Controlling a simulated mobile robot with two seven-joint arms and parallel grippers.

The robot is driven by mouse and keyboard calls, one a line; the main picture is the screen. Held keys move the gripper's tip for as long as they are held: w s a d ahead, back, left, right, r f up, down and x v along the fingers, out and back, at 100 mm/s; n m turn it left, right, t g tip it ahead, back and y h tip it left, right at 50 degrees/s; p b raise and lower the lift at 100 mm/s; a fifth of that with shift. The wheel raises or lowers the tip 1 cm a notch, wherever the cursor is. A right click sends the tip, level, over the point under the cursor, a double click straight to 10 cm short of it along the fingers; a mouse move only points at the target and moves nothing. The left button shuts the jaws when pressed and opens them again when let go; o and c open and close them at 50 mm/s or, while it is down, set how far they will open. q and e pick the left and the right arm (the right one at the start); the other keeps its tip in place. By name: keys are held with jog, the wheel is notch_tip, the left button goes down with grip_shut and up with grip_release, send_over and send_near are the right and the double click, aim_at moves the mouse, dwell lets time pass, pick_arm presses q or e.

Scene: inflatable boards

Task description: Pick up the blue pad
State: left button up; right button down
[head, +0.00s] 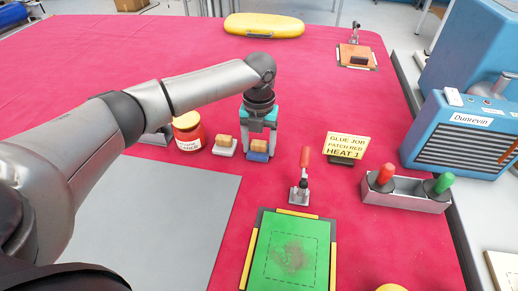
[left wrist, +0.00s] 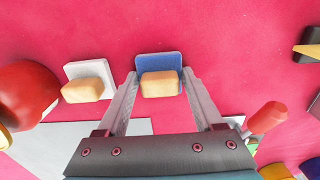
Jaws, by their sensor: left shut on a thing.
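The blue pad (head: 257,157) lies on the red table cover, with a tan block (head: 257,145) on top like a grip. In the left wrist view the blue pad (left wrist: 158,62) shows behind the tan block (left wrist: 160,85), between the fingertips. My left gripper (head: 258,138) points down over it, and its fingers are shut on the pad, one on each side. I cannot tell whether the pad is lifted at all. My right gripper is not in view.
A white pad (head: 222,152) with a tan block stands just left of it, then a red jar (head: 189,135). A red-handled clamp (head: 301,177), a yellow sign (head: 345,147) and a green board (head: 290,252) lie to the right and front. A grey sheet (head: 160,215) lies front left.

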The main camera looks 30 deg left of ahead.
pick_arm(q)
jog(key=c, duration=0.6)
jog(key=shift+o, duration=0.2)
jog(key=shift+r, duration=0.15)
